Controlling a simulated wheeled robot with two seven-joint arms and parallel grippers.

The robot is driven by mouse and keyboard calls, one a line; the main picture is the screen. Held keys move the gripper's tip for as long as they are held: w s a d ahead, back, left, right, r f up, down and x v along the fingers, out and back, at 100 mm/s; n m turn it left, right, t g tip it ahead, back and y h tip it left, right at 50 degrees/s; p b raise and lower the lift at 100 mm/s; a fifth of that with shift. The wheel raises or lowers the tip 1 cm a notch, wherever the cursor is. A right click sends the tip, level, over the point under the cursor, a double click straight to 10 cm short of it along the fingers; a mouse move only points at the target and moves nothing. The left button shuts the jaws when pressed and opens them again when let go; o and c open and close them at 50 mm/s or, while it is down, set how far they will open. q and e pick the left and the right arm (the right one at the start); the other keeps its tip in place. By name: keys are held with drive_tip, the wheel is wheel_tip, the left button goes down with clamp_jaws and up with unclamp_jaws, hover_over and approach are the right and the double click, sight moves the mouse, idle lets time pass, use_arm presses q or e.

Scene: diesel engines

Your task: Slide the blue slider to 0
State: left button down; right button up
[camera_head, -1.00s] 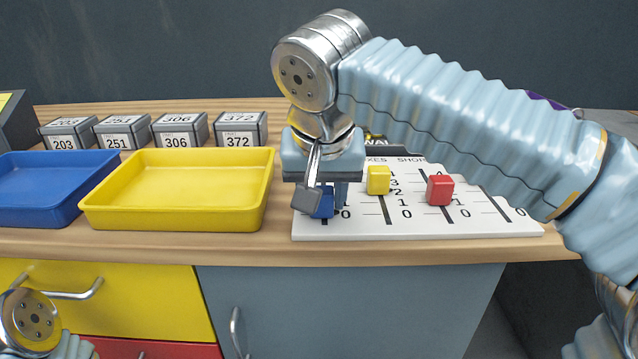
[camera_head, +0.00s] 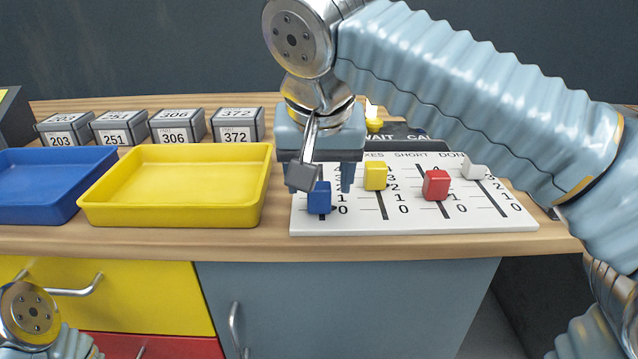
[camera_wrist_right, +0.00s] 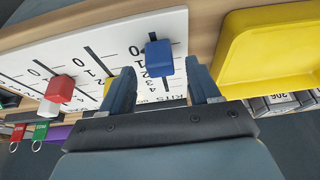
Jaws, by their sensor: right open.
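The blue slider (camera_head: 319,198) stands on the leftmost track of the white slider board (camera_head: 415,222), near the low end of its scale, beside the 0 and 1 marks. I cannot tell exactly which mark it is at. My right gripper (camera_head: 322,180) is open, just above and behind the blue slider, with one finger to each side. In the right wrist view, the blue slider (camera_wrist_right: 159,58) shows between and beyond the two open fingertips (camera_wrist_right: 163,82), with no visible contact. My left gripper is out of view; only part of my left arm shows at lower left.
On the board, a yellow slider (camera_head: 375,176), a red slider (camera_head: 436,185) and a white slider (camera_head: 474,172) stand to the right. A yellow tray (camera_head: 175,213) and a blue tray (camera_head: 40,209) lie left. Several grey labelled boxes (camera_head: 237,127) stand behind the trays.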

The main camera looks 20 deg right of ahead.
drive_tip(key=p+v, duration=0.2)
drive_tip(key=v, duration=0.8)
drive_tip(key=shift+r, duration=0.15)
drive_tip(key=shift+s, duration=0.1)
